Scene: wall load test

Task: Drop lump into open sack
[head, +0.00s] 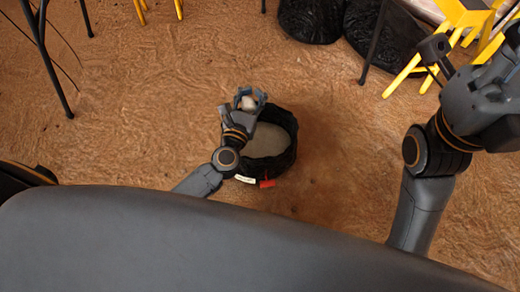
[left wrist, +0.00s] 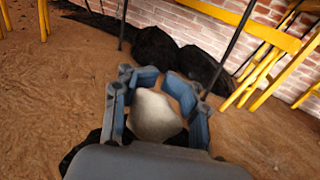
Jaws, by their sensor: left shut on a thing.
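The lump (head: 247,103) is a pale, rounded stone-like piece. My left gripper (head: 249,97) is shut on it above the far left rim of the open sack (head: 281,168). The sack is black, round and wide-mouthed, standing on the floor, with a greyish surface inside. In the left wrist view the lump (left wrist: 154,116) sits between the blue-grey fingers of my left gripper (left wrist: 157,82); the sack is mostly hidden behind my wrist there. My right arm shows at the right in the head view, but its fingertips cannot be made out.
A red tag (head: 267,184) and a white label (head: 245,179) are on the sack's near side. Black bags (head: 312,18) lie at the far side by a brick wall (left wrist: 215,35). Yellow-framed furniture (head: 457,20) stands far right. Brown floor around the sack is clear.

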